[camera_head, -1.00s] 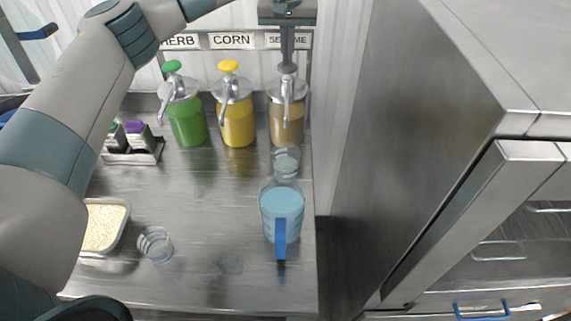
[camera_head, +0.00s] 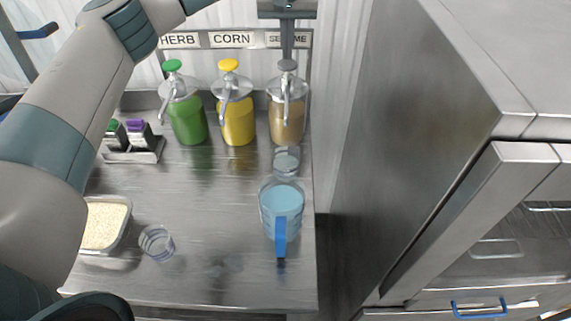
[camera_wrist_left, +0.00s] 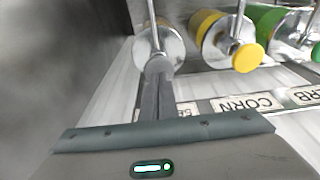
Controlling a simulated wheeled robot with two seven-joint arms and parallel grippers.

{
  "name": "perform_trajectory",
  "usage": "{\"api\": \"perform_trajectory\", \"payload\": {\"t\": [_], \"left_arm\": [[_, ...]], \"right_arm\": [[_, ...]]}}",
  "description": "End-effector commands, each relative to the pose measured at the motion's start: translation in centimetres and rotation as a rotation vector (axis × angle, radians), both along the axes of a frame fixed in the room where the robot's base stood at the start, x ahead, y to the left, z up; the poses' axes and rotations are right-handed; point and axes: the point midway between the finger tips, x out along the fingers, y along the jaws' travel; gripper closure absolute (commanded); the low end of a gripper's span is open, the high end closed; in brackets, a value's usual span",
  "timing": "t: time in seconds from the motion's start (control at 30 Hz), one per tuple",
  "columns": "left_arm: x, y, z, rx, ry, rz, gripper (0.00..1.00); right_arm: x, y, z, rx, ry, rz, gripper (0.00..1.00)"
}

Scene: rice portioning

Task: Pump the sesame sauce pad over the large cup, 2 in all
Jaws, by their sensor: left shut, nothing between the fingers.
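The sesame dispenser (camera_head: 287,122) holds tan sauce and stands at the right of the pump row, its grey pad (camera_head: 287,66) on top. The pad also shows in the left wrist view (camera_wrist_left: 158,67). My left gripper (camera_head: 287,56) is shut and empty, pointing down right over the pad; I cannot tell whether its tips touch it. Its fingers also show in the wrist view (camera_wrist_left: 157,83). A clear cup (camera_head: 286,163) stands in front of the sesame dispenser, below its spout; it may be the large cup. My right gripper is not in view.
A yellow corn dispenser (camera_head: 238,122) and a green herb dispenser (camera_head: 187,122) stand to the left. A jug of blue liquid (camera_head: 281,204) stands just in front of the cup. A small clear cup (camera_head: 156,243) and a rice tray (camera_head: 128,220) are front left. A steel cabinet (camera_head: 430,130) is right.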

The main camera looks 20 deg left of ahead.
Motion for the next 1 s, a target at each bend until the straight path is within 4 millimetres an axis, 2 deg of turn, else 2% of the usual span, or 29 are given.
{"api": "perform_trajectory", "payload": {"t": [0.7, 1.0], "left_arm": [[0.0, 0.0, 5.5, 0.000, 0.000, 0.001, 1.00], [0.0, 0.0, 5.9, 0.000, 0.000, 0.000, 1.00]], "right_arm": [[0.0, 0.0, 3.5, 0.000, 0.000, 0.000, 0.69], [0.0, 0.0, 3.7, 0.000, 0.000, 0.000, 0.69]]}}
